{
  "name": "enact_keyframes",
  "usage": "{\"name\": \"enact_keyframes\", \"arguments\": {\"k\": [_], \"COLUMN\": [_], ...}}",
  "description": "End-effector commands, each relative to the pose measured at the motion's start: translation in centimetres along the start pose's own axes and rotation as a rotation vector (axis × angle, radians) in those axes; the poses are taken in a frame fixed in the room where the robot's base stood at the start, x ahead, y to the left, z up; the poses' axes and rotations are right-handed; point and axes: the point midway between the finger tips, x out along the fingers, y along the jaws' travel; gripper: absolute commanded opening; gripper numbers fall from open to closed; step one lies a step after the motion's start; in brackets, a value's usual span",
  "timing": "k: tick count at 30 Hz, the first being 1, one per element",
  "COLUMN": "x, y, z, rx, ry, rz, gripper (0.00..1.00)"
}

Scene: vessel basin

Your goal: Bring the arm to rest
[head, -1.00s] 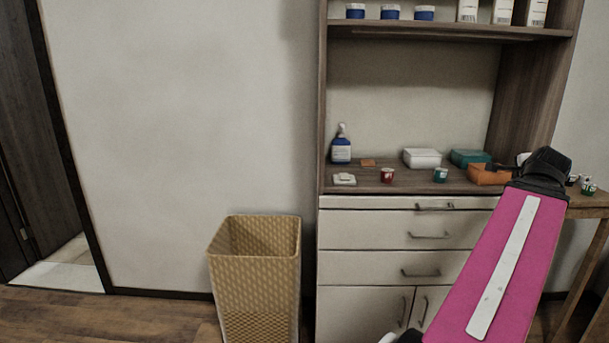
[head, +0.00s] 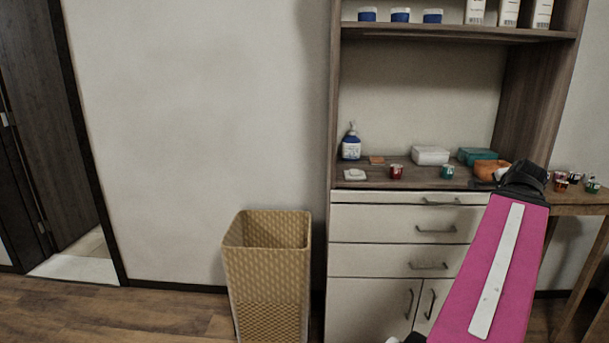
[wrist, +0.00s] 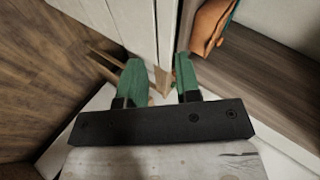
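My arm's pink link (head: 495,265) reaches up at the right of the head view, in front of the cabinet's drawers. Its dark joint (head: 524,182) is near the orange container at the counter's right end. The gripper itself is hidden in the head view. In the wrist view my gripper (wrist: 162,80) shows two green fingers, apart, with nothing held between them. Pale cabinet fronts (wrist: 130,25) and the wooden floor lie beyond the fingers.
The cabinet counter (head: 430,180) holds a blue bottle (head: 351,145), a white box (head: 431,156), a teal box (head: 478,156), an orange container (head: 488,171) and small jars. A wicker basket (head: 268,270) stands left of the cabinet. A wooden table (head: 575,200) is at right. Floor at left is clear.

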Motion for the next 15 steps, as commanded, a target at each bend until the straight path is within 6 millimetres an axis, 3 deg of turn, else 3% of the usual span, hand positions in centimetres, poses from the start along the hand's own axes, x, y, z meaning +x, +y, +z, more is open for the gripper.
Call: {"name": "enact_keyframes", "arguments": {"k": [5,15], "x": [3.2,9.6], "y": [1.1,5.6], "z": [5.0,19.5], "rx": [-0.111,-0.46], "ry": [-0.082,-0.323], "rz": [0.058,0.205], "gripper": [0.31,0.31]}}
